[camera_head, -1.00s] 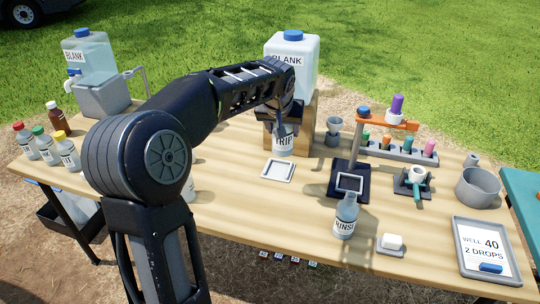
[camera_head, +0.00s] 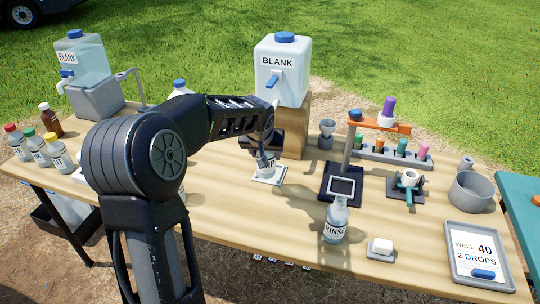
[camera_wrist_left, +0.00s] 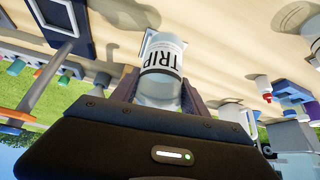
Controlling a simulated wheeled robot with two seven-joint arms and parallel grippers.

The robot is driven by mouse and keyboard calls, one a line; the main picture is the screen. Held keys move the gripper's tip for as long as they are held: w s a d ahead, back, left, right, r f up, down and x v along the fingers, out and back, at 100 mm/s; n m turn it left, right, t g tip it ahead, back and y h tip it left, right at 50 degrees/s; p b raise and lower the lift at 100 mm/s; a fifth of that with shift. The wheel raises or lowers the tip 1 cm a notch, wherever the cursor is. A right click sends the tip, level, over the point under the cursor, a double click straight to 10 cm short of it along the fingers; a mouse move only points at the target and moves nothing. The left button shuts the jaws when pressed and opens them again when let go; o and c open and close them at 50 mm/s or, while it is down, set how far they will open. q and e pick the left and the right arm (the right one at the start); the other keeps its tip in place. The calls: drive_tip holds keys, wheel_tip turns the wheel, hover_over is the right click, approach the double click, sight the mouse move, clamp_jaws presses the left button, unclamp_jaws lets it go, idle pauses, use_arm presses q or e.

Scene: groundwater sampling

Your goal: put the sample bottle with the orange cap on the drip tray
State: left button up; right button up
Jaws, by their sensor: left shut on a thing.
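A bottle labelled TRIP (camera_head: 266,166) is held between the fingers of my left gripper (camera_head: 264,154). It is roughly upright. Its cap is hidden by the gripper, so I cannot see the cap's colour. Its base is over the small white square drip tray (camera_head: 283,173), on it or just above it; I cannot tell which. In the left wrist view the TRIP bottle (camera_wrist_left: 162,62) sits between the fingers, with a pale tray edge (camera_wrist_left: 146,42) just beyond its base. My right gripper is not in view.
The BLANK container (camera_head: 284,85) with a blue tap stands on a wooden block (camera_head: 296,128) behind the tray. A dark stand base (camera_head: 333,190) and the RINSE bottle (camera_head: 337,222) are to the right. Several capped bottles stand far left. Bare tabletop lies in front of the tray.

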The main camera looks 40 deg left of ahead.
use_arm(q)
wheel_tip(320, 180, down, 6)
drive_tip(key=shift+r, duration=0.1)
drive_tip(key=w, duration=0.1)
drive_tip(key=w+a+p, duration=0.1)
drive_tip(key=w+a, duration=0.1)
drive_tip(key=shift+w+r, duration=0.25)
drive_tip(key=shift+w, duration=0.25)
drive_tip(key=shift+w+a, duration=0.1)
drive_tip(key=w, duration=0.1)
drive_tip(key=w+a+p, duration=0.1)
drive_tip(key=w+f, duration=0.1)
drive_tip(key=shift+a+p, duration=0.25)
drive_tip(key=shift+p, duration=0.05)
drive_tip(key=shift+f, duration=0.1)
